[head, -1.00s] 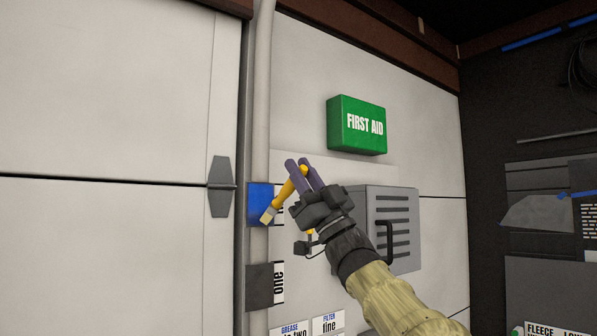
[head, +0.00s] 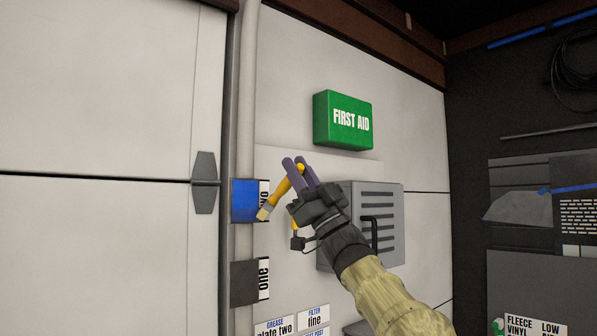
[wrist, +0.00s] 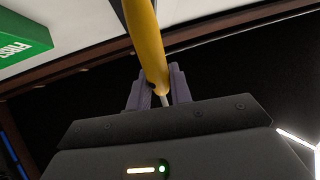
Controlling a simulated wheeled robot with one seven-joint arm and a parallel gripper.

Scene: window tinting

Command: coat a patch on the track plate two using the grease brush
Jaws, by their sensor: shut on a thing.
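My gripper (head: 301,176) is shut on the grease brush (head: 281,190), which has a yellow handle and pale bristles. The brush is tilted, bristles down and to the left. In the wrist view the yellow handle of the brush (wrist: 147,45) runs up from between the purple fingers (wrist: 158,88). Track plate two (head: 243,201) is a blue plate on the pale vertical post, labelled "two", its label partly covered by the brush. In the head view the bristle tip overlaps the label's edge; I cannot tell whether it touches.
A dark grey plate labelled "one" (head: 244,283) sits below. A green first aid box (head: 342,120) is on the wall above my gripper. A grey louvred box (head: 385,215) stands behind my wrist. Label cards (head: 275,326) are at the bottom, one reading "GREASE plate two".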

